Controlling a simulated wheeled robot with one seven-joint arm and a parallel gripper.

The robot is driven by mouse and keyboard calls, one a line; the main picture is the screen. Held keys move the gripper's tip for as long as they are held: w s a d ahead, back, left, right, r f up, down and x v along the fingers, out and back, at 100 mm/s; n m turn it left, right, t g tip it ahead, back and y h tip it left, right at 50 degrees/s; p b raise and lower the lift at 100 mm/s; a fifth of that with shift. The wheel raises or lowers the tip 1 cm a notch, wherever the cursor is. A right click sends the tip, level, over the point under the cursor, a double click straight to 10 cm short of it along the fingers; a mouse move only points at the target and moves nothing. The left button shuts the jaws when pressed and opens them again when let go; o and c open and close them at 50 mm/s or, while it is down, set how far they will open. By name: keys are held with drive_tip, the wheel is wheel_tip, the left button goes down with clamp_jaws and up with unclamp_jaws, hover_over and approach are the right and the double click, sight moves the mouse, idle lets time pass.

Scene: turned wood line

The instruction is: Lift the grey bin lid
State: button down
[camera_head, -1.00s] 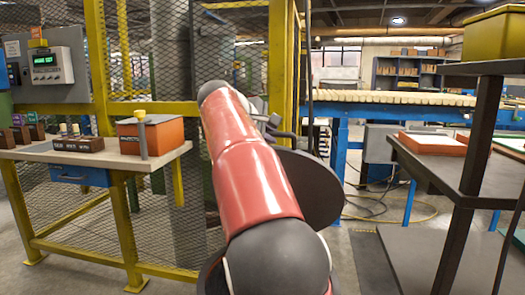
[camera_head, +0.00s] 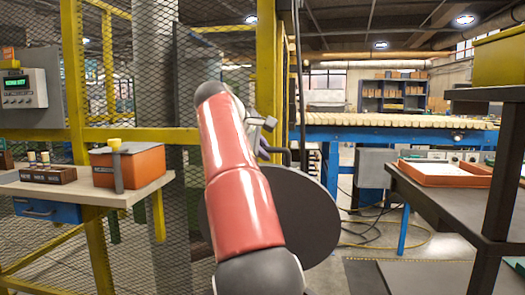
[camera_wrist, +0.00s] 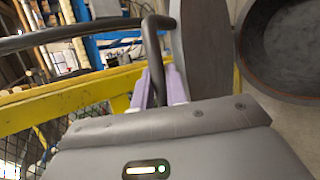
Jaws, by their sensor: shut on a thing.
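The grey lid (camera_head: 312,218) is a large dark disc, steeply tilted behind my red arm in the head view, which hides its middle. In the wrist view a grey slab (camera_wrist: 206,45), seemingly the lid seen edge-on, stands beside a dark bent handle bar (camera_wrist: 155,55). My gripper (camera_wrist: 164,88) is shut on this bar, with its pale purple fingers on either side. In the head view my gripper (camera_head: 266,130) is small and partly hidden. A dark round opening (camera_wrist: 282,45), seemingly the bin's mouth, shows at the wrist view's upper right.
A yellow-framed mesh fence (camera_head: 74,90) stands behind. A table (camera_head: 95,193) at left holds an orange box (camera_head: 130,168). A dark shelf rack (camera_head: 440,205) with an orange-rimmed tray (camera_head: 445,172) is at right. A blue roller conveyor (camera_head: 400,133) runs behind.

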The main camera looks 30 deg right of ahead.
drive_tip(key=c, duration=1.4)
unclamp_jaws()
drive_tip(key=shift+f, duration=0.1)
drive_tip(key=v, duration=0.7)
drive_tip(key=shift+a+r, duration=0.2)
drive_tip(key=shift+r, duration=0.05)
drive_tip(key=shift+s, duration=0.1)
